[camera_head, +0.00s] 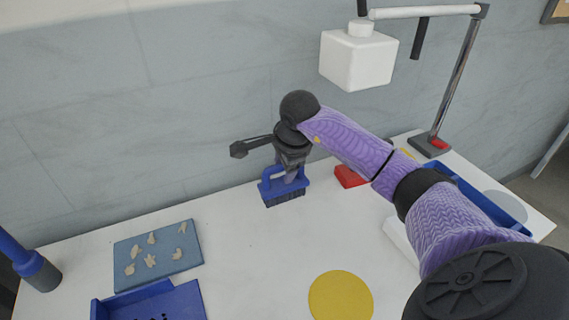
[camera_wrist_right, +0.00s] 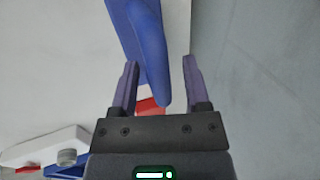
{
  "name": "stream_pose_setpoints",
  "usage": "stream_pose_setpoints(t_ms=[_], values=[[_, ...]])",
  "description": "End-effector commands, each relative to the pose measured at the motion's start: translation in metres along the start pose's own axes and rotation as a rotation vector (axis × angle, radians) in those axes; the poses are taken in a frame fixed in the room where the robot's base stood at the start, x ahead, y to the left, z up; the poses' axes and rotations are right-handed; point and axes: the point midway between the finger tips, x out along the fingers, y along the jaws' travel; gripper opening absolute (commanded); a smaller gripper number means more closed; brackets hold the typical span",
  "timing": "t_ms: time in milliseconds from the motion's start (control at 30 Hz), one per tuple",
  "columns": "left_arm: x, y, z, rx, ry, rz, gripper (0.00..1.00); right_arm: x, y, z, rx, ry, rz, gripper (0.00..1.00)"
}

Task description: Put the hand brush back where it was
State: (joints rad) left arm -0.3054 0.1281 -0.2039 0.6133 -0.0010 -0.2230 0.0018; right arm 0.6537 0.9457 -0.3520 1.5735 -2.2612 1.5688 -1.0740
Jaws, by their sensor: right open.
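The hand brush (camera_head: 284,189) has a blue body and handle with dark bristles. It rests on the white table near its back edge, bristles down. My right gripper (camera_head: 290,172) is over the brush, pointing down at its handle. In the right wrist view, the blue handle (camera_wrist_right: 147,45) lies between the two spread purple fingers of my right gripper (camera_wrist_right: 160,63), and a gap shows on the right side. My right gripper partly hides the brush in the head view. My left gripper is not in view.
A blue-grey mat (camera_head: 157,254) with several pale scraps and a blue perforated tray (camera_head: 150,301) are at front left. A yellow disc (camera_head: 340,298) lies at the front. A red block (camera_head: 350,177) is right of the brush. A white box (camera_head: 357,58) hangs above.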

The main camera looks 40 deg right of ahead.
Motion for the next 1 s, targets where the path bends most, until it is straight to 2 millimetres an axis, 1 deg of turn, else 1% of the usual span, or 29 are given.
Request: stream_pose_setpoints(t_ms=[67,167,267,400,500,600,733,1000], values=[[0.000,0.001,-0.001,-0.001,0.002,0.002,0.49,0.000,0.000,0.000,0.000,0.000,0.000,0.60],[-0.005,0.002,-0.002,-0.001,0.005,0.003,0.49,-0.009,-0.002,0.000,-0.001,0.001,-0.002,0.60],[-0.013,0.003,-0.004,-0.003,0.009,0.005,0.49,-0.034,-0.003,-0.001,-0.003,0.001,-0.005,0.60],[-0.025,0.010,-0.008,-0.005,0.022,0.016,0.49,-0.076,-0.003,-0.001,-0.002,0.002,-0.007,0.60],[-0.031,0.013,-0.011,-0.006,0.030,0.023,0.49,-0.100,-0.003,0.000,-0.001,0.001,-0.004,0.60],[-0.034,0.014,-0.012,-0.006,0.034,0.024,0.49,-0.116,-0.002,0.000,-0.001,0.001,-0.002,0.60],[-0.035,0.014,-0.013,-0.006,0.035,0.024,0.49,-0.123,-0.001,0.000,0.000,-0.001,0.000,0.60],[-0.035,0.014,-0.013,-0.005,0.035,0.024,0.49,-0.123,-0.001,0.000,0.000,-0.001,0.001,0.60]])
